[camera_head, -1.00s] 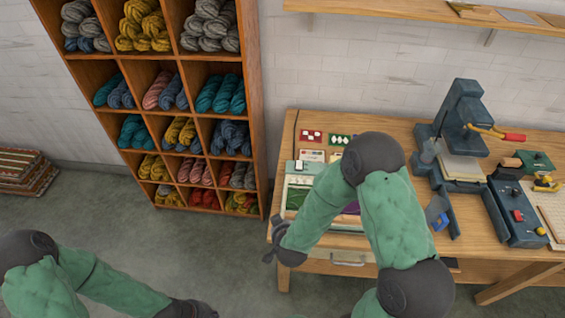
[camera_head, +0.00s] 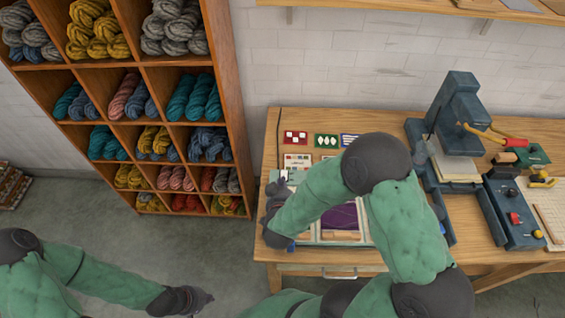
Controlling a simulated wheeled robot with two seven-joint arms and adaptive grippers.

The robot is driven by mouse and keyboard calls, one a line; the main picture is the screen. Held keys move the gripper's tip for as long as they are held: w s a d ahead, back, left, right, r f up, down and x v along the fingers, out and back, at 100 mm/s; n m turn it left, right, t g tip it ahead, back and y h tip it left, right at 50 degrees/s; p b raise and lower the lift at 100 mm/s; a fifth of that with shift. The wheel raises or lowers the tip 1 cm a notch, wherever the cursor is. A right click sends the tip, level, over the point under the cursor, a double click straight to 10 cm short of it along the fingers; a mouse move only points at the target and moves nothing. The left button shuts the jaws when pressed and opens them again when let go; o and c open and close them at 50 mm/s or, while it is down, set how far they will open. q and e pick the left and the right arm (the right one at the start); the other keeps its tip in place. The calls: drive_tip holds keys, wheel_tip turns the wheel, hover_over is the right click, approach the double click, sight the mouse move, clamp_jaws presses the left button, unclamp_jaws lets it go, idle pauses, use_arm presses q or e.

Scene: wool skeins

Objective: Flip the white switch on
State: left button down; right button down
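A small white item (camera_head: 281,174), which looks like the switch, lies near the left edge of the wooden table.
The wooden table (camera_head: 393,122) carries pattern cards (camera_head: 296,138), a tray with a purple panel (camera_head: 341,217), a dark press (camera_head: 458,110) and a control box with knobs (camera_head: 512,212). A shelf of wool skeins (camera_head: 231,92) stands left. The floor between is clear.

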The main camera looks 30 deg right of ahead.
drive_tip(key=b, duration=0.2)
hover_over(283, 171)
drive_tip(key=s+a, duration=0.2)
drive_tip(key=s, duration=0.1)
wheel_tip(283, 171, down, 4)
drive_tip(key=shift+d+f, duration=0.15)
drive_tip(key=shift+f, duration=0.05)
drive_tip(key=shift+w+d+f+b, duration=0.1)
drive_tip(key=shift+w+f+b, duration=0.15)
drive_tip(key=shift+f, duration=0.35)
drive_tip(key=shift+w+d+f+b, duration=0.1)
drive_tip(key=shift+f+b, duration=0.2)
drive_tip(key=shift+f, duration=0.25)
drive_tip(key=shift+w+d+f, duration=0.1)
drive_tip(key=shift+w+f, duration=0.15)
drive_tip(key=shift+f, duration=0.35)
drive_tip(key=shift+w+d+g+y+p, duration=0.15)
drive_tip(key=shift+w+g+y+p, duration=0.25)
drive_tip(key=shift+p, duration=0.6)
drive_tip(key=shift+s+f, duration=0.15)
drive_tip(key=shift+f, duration=0.15)
